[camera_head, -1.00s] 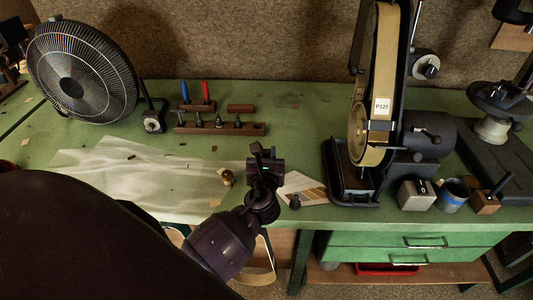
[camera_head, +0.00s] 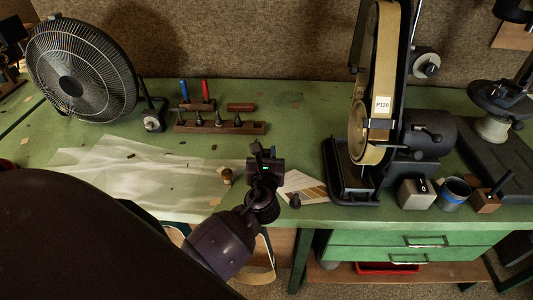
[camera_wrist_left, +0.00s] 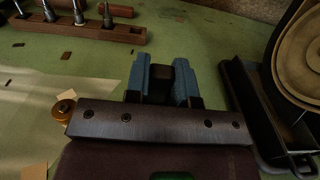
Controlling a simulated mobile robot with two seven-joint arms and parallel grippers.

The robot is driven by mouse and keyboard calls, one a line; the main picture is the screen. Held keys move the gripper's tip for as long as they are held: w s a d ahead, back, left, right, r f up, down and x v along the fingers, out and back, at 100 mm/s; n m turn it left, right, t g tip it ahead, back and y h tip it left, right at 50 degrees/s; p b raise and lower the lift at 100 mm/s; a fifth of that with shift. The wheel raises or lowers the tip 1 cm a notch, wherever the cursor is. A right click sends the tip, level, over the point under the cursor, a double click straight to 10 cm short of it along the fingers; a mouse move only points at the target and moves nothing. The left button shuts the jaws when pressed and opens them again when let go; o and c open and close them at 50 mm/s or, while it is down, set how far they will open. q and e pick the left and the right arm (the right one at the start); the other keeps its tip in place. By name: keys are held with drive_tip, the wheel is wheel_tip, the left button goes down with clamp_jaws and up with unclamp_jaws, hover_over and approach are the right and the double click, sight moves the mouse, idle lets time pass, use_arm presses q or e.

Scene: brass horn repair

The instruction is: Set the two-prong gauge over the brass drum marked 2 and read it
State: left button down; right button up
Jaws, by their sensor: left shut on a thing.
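My left gripper (camera_head: 264,152) is over the front part of the green bench. In the left wrist view its two blue-grey fingers (camera_wrist_left: 160,78) are shut on a small dark piece (camera_wrist_left: 181,80). Most of that piece is hidden, and I cannot make out any prongs or reading. A small brass drum (camera_head: 227,176) stands on the pale sheet just left of the gripper, apart from it. It also shows in the left wrist view (camera_wrist_left: 65,108), partly hidden by the gripper body. No number on it is legible. My right gripper is not in view.
A wooden rack (camera_head: 250,129) with several upright tools stands behind. A fan (camera_head: 80,75) is at the left. A belt sander (camera_head: 386,70) stands right of the gripper, with a grey block (camera_head: 416,194) and blue-banded cup (camera_head: 453,194) nearby.

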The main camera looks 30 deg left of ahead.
use_arm(q)
drive_tip(key=shift+r, duration=0.1)
drive_tip(key=shift+r+p, duration=1.2)
drive_tip(key=shift+p, duration=0.2)
drive_tip(key=shift+r, duration=1.2)
